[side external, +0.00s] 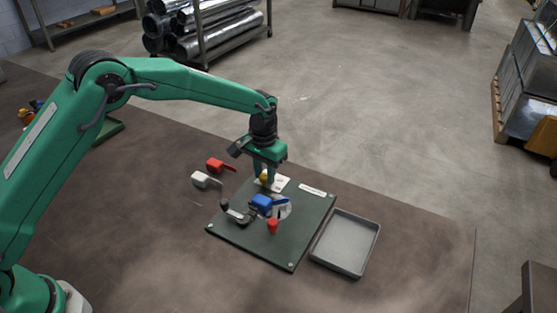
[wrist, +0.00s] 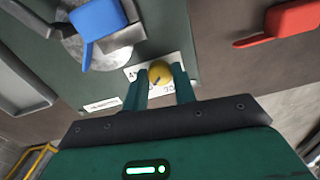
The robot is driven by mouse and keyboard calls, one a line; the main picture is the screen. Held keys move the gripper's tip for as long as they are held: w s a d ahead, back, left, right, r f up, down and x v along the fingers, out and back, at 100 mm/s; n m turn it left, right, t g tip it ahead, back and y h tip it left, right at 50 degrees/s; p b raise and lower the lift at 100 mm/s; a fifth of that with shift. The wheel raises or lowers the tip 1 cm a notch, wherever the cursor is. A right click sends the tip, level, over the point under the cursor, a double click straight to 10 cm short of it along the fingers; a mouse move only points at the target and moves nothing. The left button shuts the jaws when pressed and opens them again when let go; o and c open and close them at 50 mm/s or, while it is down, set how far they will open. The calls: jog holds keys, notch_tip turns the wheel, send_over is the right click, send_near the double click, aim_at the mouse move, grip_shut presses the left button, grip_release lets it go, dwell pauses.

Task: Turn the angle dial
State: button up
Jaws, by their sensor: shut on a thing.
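The angle dial is a yellow round knob (wrist: 160,72) with a dark pointer mark, set on a white scale plate (wrist: 133,72) with printed numbers. In the side view the knob (side external: 264,178) sits at the far edge of the dark green board (side external: 245,251), partly hidden by my gripper. My gripper (wrist: 163,75) comes down from above with its two green fingers on either side of the knob, shut on it. In the side view my gripper (side external: 267,178) is over the white plate (side external: 281,183). Most printed numbers are hidden by the fingers.
A blue-handled part (side external: 262,201) over a metal disc, a black-knobbed lever (side external: 238,215) and a red piece (side external: 272,226) are on the board. A grey tray (side external: 346,243) lies right. Red (side external: 215,165) and white (side external: 200,179) handled pieces lie left.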

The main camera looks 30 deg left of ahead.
aim_at(265, 176)
jog(key=n, duration=0.5)
jog(key=shift+r+n, duration=0.1)
jog(key=shift+n, duration=2.5)
jog(key=o, duration=1)
notch_tip(265, 176, up, 7)
jog(key=shift+f, duration=0.1)
jog(key=shift+r, duration=0.5)
